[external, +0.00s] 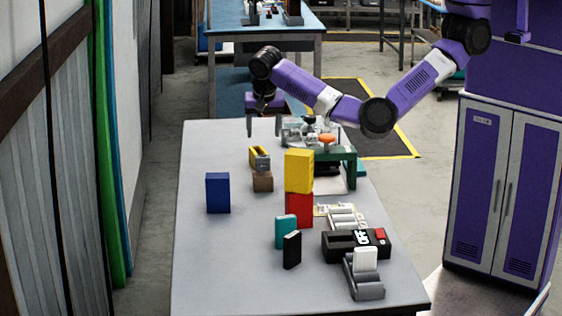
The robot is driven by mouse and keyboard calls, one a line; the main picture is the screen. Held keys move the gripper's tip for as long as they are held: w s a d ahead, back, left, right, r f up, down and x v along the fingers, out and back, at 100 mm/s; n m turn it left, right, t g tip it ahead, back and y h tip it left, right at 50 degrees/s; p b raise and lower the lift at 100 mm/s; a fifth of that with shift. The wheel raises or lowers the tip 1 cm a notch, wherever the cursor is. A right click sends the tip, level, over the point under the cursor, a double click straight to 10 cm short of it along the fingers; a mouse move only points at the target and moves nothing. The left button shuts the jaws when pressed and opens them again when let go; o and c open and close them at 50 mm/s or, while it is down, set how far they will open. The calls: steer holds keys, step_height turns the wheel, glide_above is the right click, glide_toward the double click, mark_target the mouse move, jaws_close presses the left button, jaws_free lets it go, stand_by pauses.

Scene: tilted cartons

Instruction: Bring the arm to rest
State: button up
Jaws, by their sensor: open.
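My gripper (264,131) hangs pointing down over the far edge of the grey table (200,260). Its two fingers are spread apart with nothing between them. My purple arm reaches in from the upper right, bent at the elbow, with the wrist above the gripper. On the table, a yellow carton (299,171) stands on a red carton (299,210). A blue carton (217,193) stands alone on the left. A teal carton (285,231) and a black carton (292,250) stand in front of the red one.
A yellow-and-grey item sits on a brown block (263,181) in the middle. A green stand (350,165) with small parts is at the back right. A black device (345,245) and grey holders (364,280) line the right front. The left front table is clear.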

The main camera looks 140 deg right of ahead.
steer(key=d+f+n+t+h+b, duration=0.1)
steer(key=d+f+n+t+h, duration=0.15)
steer(key=n+h, duration=0.45)
steer(key=w+a+r+n+t+b, duration=0.1)
steer(key=w+a+r+n+t, duration=0.1)
steer(key=a+n+t, duration=0.4)
steer(key=w+a+r+n+t, duration=0.3)
steer(key=a+r+n+t, duration=0.2)
steer(key=a+n, duration=0.4)
steer(key=w+a+r+n+t+h+b, duration=0.1)
steer(key=w+a+r+n+t, duration=0.2)
steer(key=a+n+t, duration=0.4)
steer(key=shift+a+r+n+t+b, duration=0.3)
steer(key=shift+a+r+n, duration=0.2)
steer(key=shift+a+n, duration=0.35)
steer(key=s+a+f+n+y+p, duration=0.1)
steer(key=s+a+f+y, duration=0.3)
steer(key=a, duration=0.4)
steer(key=s+a+f+y+p, duration=0.1)
steer(key=s+a+f+y, duration=0.25)
steer(key=a, duration=0.35)
steer(key=s+a+f+m+g+y+p, duration=0.1)
steer(key=s+a+f+m+g+y, duration=0.1)
steer(key=s+a, duration=1.1)
steer(key=s+m+g+y, duration=0.1)
steer(key=s+m, duration=0.1)
steer(key=s, duration=0.2)
steer(key=shift+a+f+m+y+p, duration=0.3)
steer(key=shift+m+y, duration=0.05)
